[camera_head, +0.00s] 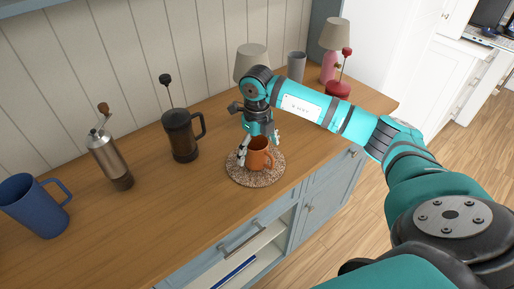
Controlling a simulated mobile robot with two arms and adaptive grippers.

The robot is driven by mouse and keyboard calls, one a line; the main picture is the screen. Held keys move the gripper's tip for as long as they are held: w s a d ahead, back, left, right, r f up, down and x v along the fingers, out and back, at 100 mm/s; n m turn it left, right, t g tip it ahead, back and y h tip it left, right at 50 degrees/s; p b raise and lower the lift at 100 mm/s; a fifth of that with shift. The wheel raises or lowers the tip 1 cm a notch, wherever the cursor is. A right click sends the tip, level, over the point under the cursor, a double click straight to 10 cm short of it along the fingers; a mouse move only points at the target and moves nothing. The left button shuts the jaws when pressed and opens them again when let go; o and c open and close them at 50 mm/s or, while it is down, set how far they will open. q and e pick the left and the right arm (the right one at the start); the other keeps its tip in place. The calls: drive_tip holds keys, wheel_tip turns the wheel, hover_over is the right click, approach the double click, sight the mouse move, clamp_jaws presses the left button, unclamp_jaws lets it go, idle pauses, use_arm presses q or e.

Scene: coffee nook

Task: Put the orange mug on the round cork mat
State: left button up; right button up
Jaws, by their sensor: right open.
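The orange mug (258,154) stands upright on the round cork mat (243,178), which lies near the front edge of the wooden counter. My right gripper (258,148) reaches down from above, its fingers open around the upper part of the mug. Whether the fingers touch the mug cannot be told. The back of the mug is partly hidden by the gripper. My left gripper is out of view.
On the counter (190,210), a French press (181,135), a coffee grinder (110,158) and a blue mug (38,205) stand left of the mat. Two lamps (334,34), a grey cup (296,66) and a red object (338,89) stand behind my arm. Bare counter lies front left.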

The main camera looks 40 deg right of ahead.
drive_tip(key=shift+r, duration=0.45)
wheel_tip(320, 180, up, 12)
drive_tip(key=b, duration=0.2)
drive_tip(key=shift+f, duration=0.25)
